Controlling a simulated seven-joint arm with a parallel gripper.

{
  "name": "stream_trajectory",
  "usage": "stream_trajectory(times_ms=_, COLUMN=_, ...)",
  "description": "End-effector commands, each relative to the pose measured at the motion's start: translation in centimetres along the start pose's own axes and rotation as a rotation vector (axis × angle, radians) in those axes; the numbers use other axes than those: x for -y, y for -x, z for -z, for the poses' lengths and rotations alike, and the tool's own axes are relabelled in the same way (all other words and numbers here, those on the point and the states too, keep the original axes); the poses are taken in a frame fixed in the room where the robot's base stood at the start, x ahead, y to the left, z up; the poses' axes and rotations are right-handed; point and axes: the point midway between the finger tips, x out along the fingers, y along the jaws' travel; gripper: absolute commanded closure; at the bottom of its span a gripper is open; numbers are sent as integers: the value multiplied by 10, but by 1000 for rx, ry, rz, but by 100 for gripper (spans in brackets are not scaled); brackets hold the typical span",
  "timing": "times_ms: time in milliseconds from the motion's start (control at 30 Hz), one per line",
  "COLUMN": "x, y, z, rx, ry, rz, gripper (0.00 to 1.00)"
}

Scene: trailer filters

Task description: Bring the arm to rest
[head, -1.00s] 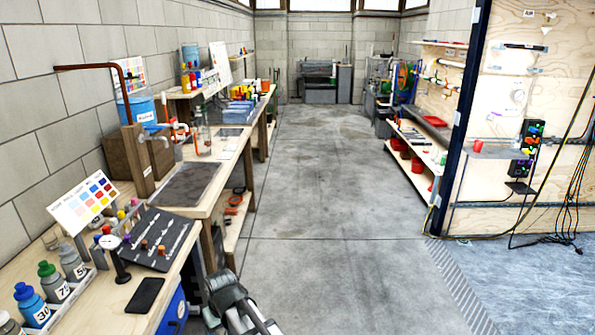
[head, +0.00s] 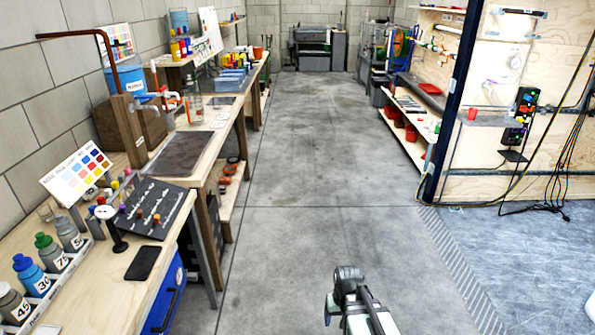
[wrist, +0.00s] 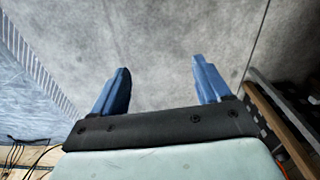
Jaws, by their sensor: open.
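My gripper (wrist: 160,88) shows in the wrist view with its two blue fingers spread wide apart. Nothing is between them, and only bare grey concrete floor lies beyond. In the head view my arm (head: 355,300) rises from the bottom edge, over the floor to the right of the workbench. The fingers are not visible in the head view.
A long workbench (head: 175,208) along the left wall holds bottles (head: 32,272), a dark tool board (head: 152,208) and a black phone-like slab (head: 142,263). Shelves (head: 408,120) and a plywood wall (head: 500,80) stand at right. The concrete floor (head: 320,170) between is clear.

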Motion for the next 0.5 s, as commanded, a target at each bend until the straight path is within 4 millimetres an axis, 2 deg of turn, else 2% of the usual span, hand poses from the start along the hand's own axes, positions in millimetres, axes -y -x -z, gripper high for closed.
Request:
stream_trajectory(times_ms=33, x=-10, y=-3, z=-6, rx=6, ry=-22, rz=-1, gripper=23)
stream_trajectory(times_ms=200, x=-38, y=-12, z=-22, rx=20, ry=-82, rz=-4, gripper=23)
stream_trajectory(times_ms=500, x=-32, y=-54, z=-59, rx=112, ry=-77, rz=0, gripper=23)
